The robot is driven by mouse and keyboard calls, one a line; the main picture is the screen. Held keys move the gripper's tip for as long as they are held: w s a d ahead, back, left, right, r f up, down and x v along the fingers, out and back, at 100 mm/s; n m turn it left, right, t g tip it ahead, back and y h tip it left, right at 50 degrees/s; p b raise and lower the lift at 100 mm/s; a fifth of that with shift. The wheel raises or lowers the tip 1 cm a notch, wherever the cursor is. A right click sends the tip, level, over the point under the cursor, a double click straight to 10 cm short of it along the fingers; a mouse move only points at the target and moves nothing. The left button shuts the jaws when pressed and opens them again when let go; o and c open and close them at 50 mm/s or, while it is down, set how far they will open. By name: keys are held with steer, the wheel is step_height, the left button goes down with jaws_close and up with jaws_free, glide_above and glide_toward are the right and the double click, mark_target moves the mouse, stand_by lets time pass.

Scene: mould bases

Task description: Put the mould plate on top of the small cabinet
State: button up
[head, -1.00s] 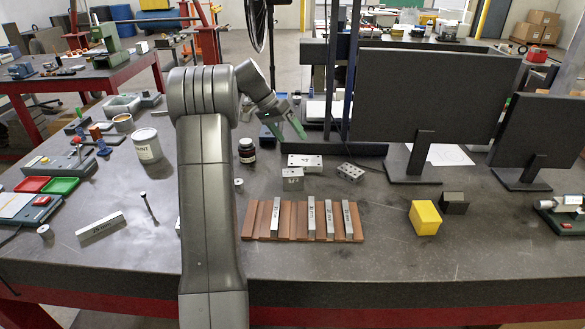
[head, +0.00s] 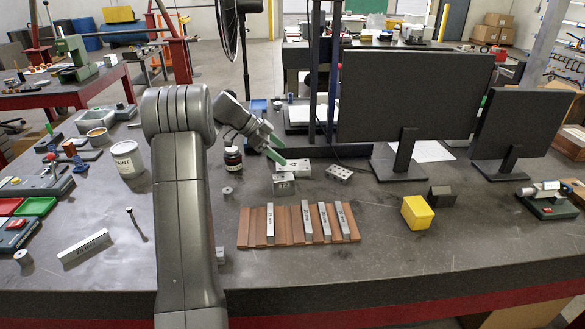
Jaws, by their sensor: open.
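Several grey metal blocks with holes lie behind the brown rack in the head view. A flat one (head: 294,167) lies at the back, a second block (head: 284,185) is in front of it, and a third (head: 339,173) lies to the right. The flat one looks most like the mould plate, but I cannot be sure. My gripper (head: 276,149), with green fingers, is open and empty, just above and behind the flat block's left end. I cannot tell whether it touches the block. I cannot make out a small cabinet in this view.
A brown rack (head: 286,239) holding several grey bars stands in front of the blocks. A dark bottle (head: 233,160) is left of my gripper. A large monitor (head: 413,100) and a yellow box (head: 417,212) are to the right. The front right bench top is clear.

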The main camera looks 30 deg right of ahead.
mark_target(293, 165)
steer(key=x, duration=0.2)
steer(key=shift+d+f, duration=0.2)
steer(key=f, duration=0.1)
steer(key=d+f+p, duration=0.2)
steer(key=shift+s+d+f, duration=0.1)
steer(key=shift+s+f, duration=0.15)
steer(key=shift+f, duration=0.1)
steer(key=shift+s+d+f, duration=0.2)
steer(key=shift+d+f, duration=0.1)
steer(key=shift+f, duration=0.05)
steer(key=c, duration=1.4)
steer(key=shift+r, duration=0.1)
steer(key=shift+c, duration=0.9)
